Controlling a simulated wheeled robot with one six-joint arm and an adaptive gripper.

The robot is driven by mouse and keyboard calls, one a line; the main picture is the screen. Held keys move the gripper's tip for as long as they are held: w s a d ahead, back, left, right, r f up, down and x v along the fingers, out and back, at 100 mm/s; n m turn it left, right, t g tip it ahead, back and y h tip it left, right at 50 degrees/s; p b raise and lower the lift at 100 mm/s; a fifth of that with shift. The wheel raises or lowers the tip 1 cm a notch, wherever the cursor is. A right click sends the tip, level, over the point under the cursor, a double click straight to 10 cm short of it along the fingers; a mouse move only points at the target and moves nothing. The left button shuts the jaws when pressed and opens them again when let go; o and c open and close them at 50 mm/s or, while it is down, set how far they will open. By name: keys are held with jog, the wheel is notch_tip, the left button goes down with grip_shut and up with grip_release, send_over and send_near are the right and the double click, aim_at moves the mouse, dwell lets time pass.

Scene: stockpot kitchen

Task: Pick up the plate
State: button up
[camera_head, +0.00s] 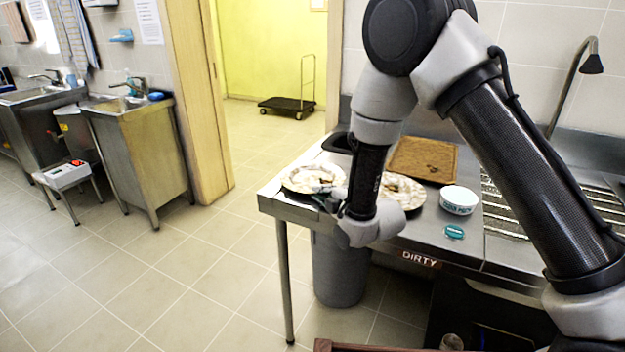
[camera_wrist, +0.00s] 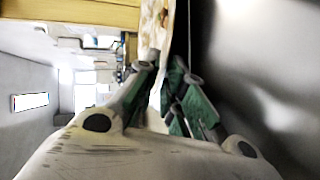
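A white plate (camera_head: 302,181) with brown food remains is at the left end of the steel counter, by its front corner. A second soiled plate (camera_head: 412,190) is to its right, partly hidden behind my arm. My gripper (camera_head: 328,190) is at the right side of the left plate, its fingers small and partly hidden in the head view. In the wrist view the fingers (camera_wrist: 165,65) are drawn close together, with the rim of the plate (camera_wrist: 157,22) between their tips. They look shut on the rim. The plate seems to be at counter height; I cannot tell whether it is lifted.
A brown board (camera_head: 425,158) lies behind the plates. A white bowl (camera_head: 459,201) and a teal sponge (camera_head: 454,232) are to the right. A grey bin (camera_head: 339,275) stands beneath the counter, which has a "DIRTY" label (camera_head: 420,259).

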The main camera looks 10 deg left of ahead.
grip_shut()
notch_tip(320, 180, up, 10)
dwell(0.6)
